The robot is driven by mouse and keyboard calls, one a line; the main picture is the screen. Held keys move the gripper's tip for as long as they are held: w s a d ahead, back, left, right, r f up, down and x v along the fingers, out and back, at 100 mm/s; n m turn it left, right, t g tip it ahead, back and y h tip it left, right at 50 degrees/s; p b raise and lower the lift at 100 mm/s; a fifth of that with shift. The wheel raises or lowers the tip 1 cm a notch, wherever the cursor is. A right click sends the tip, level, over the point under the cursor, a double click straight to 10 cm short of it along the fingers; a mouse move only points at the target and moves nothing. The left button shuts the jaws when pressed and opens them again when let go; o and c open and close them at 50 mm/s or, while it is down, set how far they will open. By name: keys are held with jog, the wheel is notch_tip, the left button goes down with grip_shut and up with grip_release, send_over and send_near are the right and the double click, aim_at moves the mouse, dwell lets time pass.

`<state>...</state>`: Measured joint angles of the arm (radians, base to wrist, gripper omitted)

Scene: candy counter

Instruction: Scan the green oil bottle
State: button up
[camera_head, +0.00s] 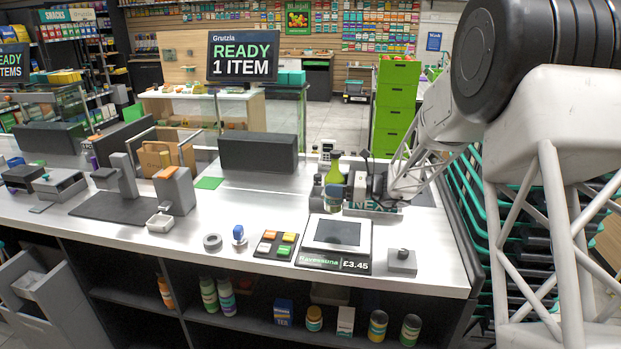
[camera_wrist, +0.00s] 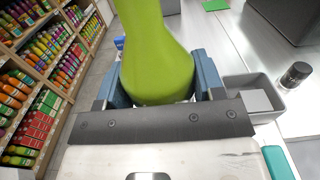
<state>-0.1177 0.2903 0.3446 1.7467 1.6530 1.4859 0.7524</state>
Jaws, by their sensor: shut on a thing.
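The green oil bottle (camera_head: 335,170) is in my gripper (camera_head: 335,192), near the right end of the white counter in the head view. In the wrist view the green bottle (camera_wrist: 158,60) fills the upper middle, between the two blue-grey fingers of my gripper (camera_wrist: 158,85). The gripper is shut on it. The bottle looks upright in the head view; its base is partly hidden by the gripper. A grey scanner-like stand (camera_head: 174,188) with an orange top is at the left of the counter. The screen (camera_head: 243,56) reads "READY 1 ITEM".
A tablet-like display (camera_head: 338,232) marked £3.45 and a pad of coloured buttons (camera_head: 275,244) lie at the counter front. A dark box (camera_head: 257,152) stands at the back. A grey tray (camera_wrist: 250,90) and a small dark jar (camera_wrist: 296,75) are right of the bottle in the wrist view.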

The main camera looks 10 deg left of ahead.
aim_at(337, 200)
jog(key=s+d, duration=0.2)
jog(key=d, duration=0.5)
jog(key=shift+s+f, duration=0.3)
jog(key=shift+f, duration=0.05)
jog(key=shift+a+f, duration=0.45)
jog(key=shift+f, duration=0.25)
jog(key=shift+a+f, duration=0.45)
jog(key=shift+f, duration=0.25)
jog(key=shift+a+f, duration=0.1)
jog(key=shift+a, duration=2.95)
jog(key=shift+a+r, duration=0.5)
jog(key=shift+r, duration=0.25)
jog(key=shift+a+r, duration=0.5)
jog(key=shift+r, duration=0.25)
jog(key=shift+r, duration=0.15)
notch_tip(337, 200, up, 10)
